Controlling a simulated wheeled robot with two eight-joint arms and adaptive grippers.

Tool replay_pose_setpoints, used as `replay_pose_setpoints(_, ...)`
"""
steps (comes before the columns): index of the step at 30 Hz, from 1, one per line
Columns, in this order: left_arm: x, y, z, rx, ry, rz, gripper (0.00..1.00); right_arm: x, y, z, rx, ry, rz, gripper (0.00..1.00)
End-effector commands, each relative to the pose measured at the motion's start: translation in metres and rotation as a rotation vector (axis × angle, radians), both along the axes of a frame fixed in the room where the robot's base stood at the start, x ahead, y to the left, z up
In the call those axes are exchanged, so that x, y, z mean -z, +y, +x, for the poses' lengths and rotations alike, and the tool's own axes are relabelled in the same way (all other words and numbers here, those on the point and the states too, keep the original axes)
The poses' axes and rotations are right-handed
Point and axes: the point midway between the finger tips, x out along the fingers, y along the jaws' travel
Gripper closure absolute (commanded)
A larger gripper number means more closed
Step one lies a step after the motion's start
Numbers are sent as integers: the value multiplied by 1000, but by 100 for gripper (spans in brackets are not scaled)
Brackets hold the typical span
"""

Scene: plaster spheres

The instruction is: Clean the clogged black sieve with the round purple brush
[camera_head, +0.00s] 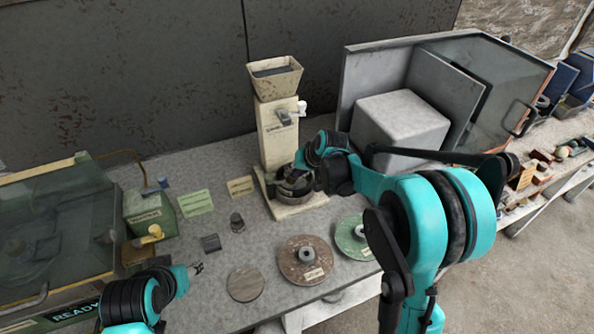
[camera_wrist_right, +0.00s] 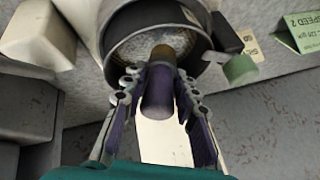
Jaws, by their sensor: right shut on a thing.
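The black sieve (camera_head: 293,187) sits at the foot of a cream machine in the head view. In the right wrist view it is a dark round rim (camera_wrist_right: 117,60) around a greyish-yellow inside. My right gripper (camera_wrist_right: 158,88) is shut on the round purple brush (camera_wrist_right: 157,95). In the head view my right gripper (camera_head: 306,178) is beside the sieve, and the brush is hidden there. My left gripper (camera_head: 197,268) is low at the left, away from the sieve, its jaws too small to judge.
The cream machine (camera_head: 277,125) with a hopper stands behind. A brown disc (camera_head: 290,262) and a green disc (camera_head: 346,240) lie in front. A grey block (camera_head: 400,118) is at the right, a glass-lidded box (camera_head: 60,220) at the left. Small dark pieces lie between.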

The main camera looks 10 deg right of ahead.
Motion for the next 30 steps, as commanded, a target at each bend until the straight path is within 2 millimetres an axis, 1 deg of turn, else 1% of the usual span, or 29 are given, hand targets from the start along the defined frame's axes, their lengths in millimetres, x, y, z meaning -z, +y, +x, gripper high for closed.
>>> replay_pose_setpoints(6,0,0,0,0,0,0,53,-1,-11,8,2,1,1,100)
replay_pose_setpoints(11,0,0,0,0,0,0,53,0,-15,11,1,0,0,100)
replay_pose_setpoints(20,1,0,0,0,0,0,53,0,-29,22,3,-2,-1,100)
replay_pose_setpoints(23,1,0,0,0,0,0,53,0,-27,21,3,-4,-3,100)
replay_pose_setpoints(30,1,0,0,0,0,0,53,0,-16,12,3,-4,-2,100)
